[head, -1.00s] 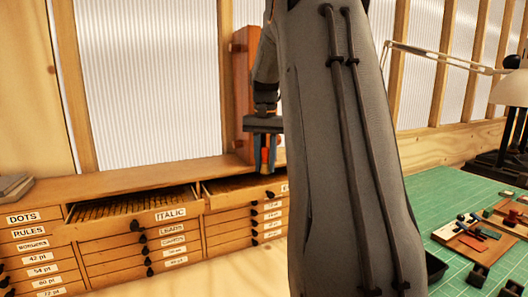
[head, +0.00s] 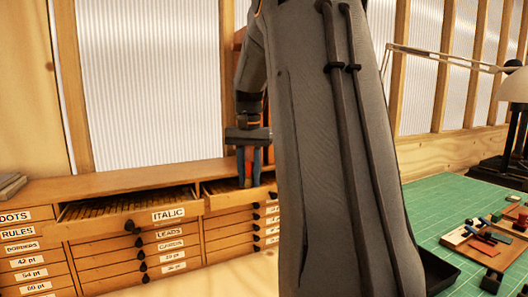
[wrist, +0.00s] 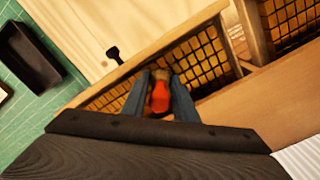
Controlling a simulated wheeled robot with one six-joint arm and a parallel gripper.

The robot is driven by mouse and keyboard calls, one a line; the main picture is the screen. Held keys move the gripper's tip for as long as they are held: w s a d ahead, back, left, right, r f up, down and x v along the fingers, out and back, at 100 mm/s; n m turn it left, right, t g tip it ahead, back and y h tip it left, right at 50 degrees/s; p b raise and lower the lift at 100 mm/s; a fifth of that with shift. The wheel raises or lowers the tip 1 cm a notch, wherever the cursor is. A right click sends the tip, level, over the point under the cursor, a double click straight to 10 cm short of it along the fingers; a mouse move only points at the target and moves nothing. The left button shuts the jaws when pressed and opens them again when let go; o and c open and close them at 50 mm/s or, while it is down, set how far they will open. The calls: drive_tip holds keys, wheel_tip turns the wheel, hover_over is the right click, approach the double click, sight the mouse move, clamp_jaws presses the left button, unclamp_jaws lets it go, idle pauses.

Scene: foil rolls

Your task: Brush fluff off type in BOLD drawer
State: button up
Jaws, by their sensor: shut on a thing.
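My gripper (head: 248,180) is shut on a red thing, apparently the brush; the red part (wrist: 160,97) shows between the blue fingers in the wrist view. The gripper is over the right-hand open drawer (head: 214,201) in the head view. In the wrist view this drawer (wrist: 207,62) has a dark grid of cells filled with tan type. Its label is hidden behind my arm, so I cannot read BOLD. I cannot make out fluff. Whether the brush touches the type cannot be told.
The open ITALIC drawer (head: 188,216) is beside it on the left; its grid also shows top right in the wrist view (wrist: 290,20). Several shut labelled drawers lie below. A green mat (head: 440,205) with small tools and a black tray (wrist: 28,55) is at the right.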

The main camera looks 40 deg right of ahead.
drive_tip(key=shift+w+a+b, duration=0.15)
drive_tip(key=shift+a+b, duration=0.05)
drive_tip(key=shift+a, duration=0.4)
drive_tip(key=shift+w+a+b, duration=0.15)
drive_tip(key=shift+a+b, duration=0.05)
drive_tip(key=shift+a, duration=0.4)
drive_tip(key=shift+d+f+b, duration=0.1)
drive_tip(key=shift+f+b, duration=0.05)
drive_tip(key=shift+b, duration=0.3)
drive_tip(key=shift+s+d+r+p, duration=0.15)
drive_tip(key=shift+d+p, duration=0.15)
drive_tip(key=shift+d, duration=0.15)
drive_tip(key=shift+s+d+r+p, duration=0.1)
drive_tip(key=shift+d+p, duration=0.2)
drive_tip(key=shift+d, duration=0.1)
drive_tip(key=shift+s+d+p, duration=0.25)
drive_tip(key=shift+d+p, duration=0.2)
drive_tip(key=shift+d, duration=0.65)
drive_tip(key=shift+s+d+p, duration=0.25)
drive_tip(key=shift+d+p, duration=0.2)
drive_tip(key=shift+d, duration=0.65)
drive_tip(key=shift+s+d+p, duration=0.25)
drive_tip(key=shift+d+p, duration=0.2)
drive_tip(key=shift+d, duration=0.65)
wheel_tip(320, 180, up, 5)
drive_tip(key=p, duration=0.3)
drive_tip(key=shift+a+r+p, duration=0.15)
drive_tip(key=shift+p, duration=0.2)
drive_tip(key=shift+r, duration=1.3)
